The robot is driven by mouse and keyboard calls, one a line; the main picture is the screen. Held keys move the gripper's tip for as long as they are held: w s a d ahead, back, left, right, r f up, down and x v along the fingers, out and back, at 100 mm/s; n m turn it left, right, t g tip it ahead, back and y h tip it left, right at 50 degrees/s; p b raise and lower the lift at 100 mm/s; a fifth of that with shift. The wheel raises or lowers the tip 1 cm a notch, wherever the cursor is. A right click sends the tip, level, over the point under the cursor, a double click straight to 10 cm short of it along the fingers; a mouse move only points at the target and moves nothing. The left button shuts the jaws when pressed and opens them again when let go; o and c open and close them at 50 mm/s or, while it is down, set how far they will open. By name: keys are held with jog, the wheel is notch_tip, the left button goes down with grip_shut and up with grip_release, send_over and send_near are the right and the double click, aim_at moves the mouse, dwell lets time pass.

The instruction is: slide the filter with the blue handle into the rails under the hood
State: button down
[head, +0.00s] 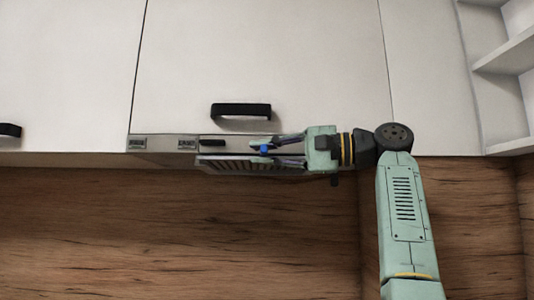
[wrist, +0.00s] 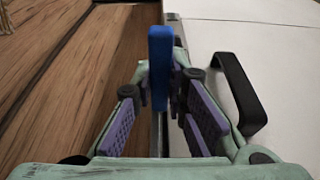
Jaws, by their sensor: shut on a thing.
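The filter (head: 225,163) is a flat grey slatted panel in the head view. It lies roughly level just under the front edge of the hood (head: 160,143), at the hood's right part. Its blue handle (head: 264,149) shows at my gripper's fingertips (head: 272,146). In the wrist view the blue handle (wrist: 160,55) stands upright between the fingertips (wrist: 162,85), and my gripper is shut on it. The panel is largely hidden in the wrist view. The rails are not clearly visible, and I cannot tell whether the filter's edges sit in them.
White cupboard doors (head: 260,60) are above the hood. A black door handle (head: 241,110) sticks out just above the filter; it is close to the right finger in the wrist view (wrist: 240,90). The wooden splashback (head: 180,230) is below, with free room. Open shelves (head: 505,55) are at right.

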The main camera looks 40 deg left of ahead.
jog(key=c, duration=1.5)
grip_release()
jog(key=shift+f, duration=0.1)
jog(key=shift+s+d+f+b, duration=0.2)
jog(key=shift+s+d+b, duration=0.2)
jog(key=shift+b, duration=0.35)
jog(key=shift+s+d+f+b, duration=0.25)
jog(key=shift+s+d+b, duration=0.85)
jog(key=shift+d+b, duration=0.15)
jog(key=shift+s+d+f+b, duration=0.2)
jog(key=shift+s+d+b, duration=0.9)
jog(key=shift+d+b, duration=0.1)
jog(key=shift+s+d+f+b, duration=0.25)
jog(key=shift+s+d+b, duration=0.9)
jog(key=shift+d, duration=0.1)
